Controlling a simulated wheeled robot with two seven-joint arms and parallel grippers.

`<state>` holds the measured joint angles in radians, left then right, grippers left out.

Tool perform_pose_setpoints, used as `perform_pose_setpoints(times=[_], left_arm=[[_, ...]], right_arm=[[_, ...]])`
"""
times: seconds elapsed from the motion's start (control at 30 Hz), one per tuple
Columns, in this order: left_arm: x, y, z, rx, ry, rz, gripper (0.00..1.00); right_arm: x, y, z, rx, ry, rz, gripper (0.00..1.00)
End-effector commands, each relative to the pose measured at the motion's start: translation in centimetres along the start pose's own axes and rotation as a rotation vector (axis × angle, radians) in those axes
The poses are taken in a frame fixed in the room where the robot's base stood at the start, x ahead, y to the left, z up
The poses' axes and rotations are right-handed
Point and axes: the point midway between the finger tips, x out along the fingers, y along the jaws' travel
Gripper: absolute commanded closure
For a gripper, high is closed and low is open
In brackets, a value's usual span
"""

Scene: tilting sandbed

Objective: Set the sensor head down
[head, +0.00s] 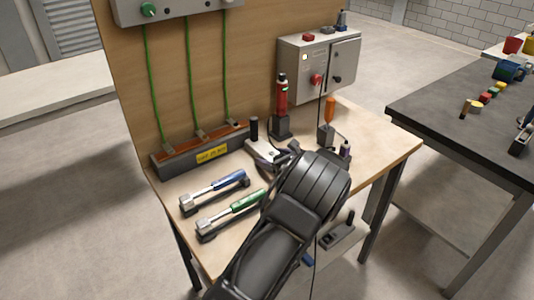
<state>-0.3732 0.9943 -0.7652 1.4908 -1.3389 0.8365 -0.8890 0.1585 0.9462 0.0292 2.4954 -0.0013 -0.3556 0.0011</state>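My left arm comes up from the bottom edge, and its thick dark wrist covers the front middle of the wooden bench (390,150). My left gripper (270,153) is just beyond the wrist, low over the bench; its fingers are small and partly hidden, so I cannot tell whether they are open. A small dark upright cylinder (254,129) shows beside it; I cannot tell whether it is held. I cannot identify the sensor head for certain. A red cylindrical device (281,93) with a green light stands upright in a black holder (281,126).
Blue-handled (226,181) and green-handled (245,202) tools lie in cradles at the left. A grey trough (181,166) with green cables runs along the back panel. A grey control box (302,75), an orange-handled tool (329,109) and a dark table (450,115) are at right.

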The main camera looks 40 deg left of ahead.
Motion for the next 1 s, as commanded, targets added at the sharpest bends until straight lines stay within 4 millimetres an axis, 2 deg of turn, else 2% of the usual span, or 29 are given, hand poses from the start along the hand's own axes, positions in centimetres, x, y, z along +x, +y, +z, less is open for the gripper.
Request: perform_pose_setpoints(times=[0.07,0.8,0.87,1.0], left_arm=[[0.0,0.0,0.0,0.0,0.0,0.0,0.36],[0.0,0.0,-0.01,0.0,0.0,0.0,0.97],[-0.01,-0.02,0.08,0.0,-0.001,0.0,1.0],[-0.01,-0.02,0.08,0.0,-0.001,0.0,1.0]], right_arm=[[0.0,0.0,0.0,0.0,0.0,0.0,0.64],[0.0,0.0,0.0,0.0,0.0,0.0,0.64],[-0.01,0.0,0.0,0.0,0.0,0.0,0.64],[-0.01,0.0,0.0,0.0,0.0,0.0,0.64]])
